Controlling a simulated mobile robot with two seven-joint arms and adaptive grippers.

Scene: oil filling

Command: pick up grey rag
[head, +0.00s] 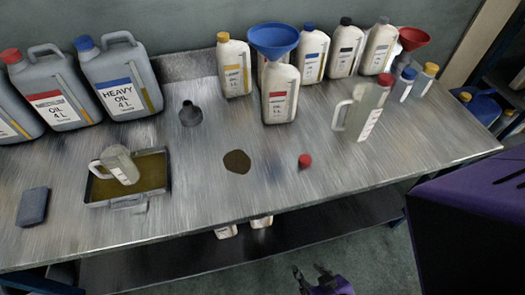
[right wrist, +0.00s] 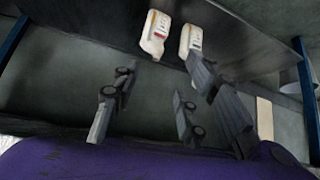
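A dark grey folded rag (head: 33,207) lies flat on the metal table at its left front, beside the tray. My right gripper (head: 311,274) is at the bottom of the head view, in front of the table's front edge and far to the right of the rag. In the right wrist view my right gripper (right wrist: 153,90) shows its fingers spread apart with nothing between them. The rag is not in the right wrist view. My left gripper is in neither view.
An oily tray (head: 97,204) holding a clear jug (head: 119,165) sits right of the rag. A dark oil spill (head: 237,162) and red cap (head: 305,161) lie mid-table. Grey canisters (head: 118,80) and white bottles (head: 281,93) stand behind. A lower shelf (head: 160,266) holds white bottles.

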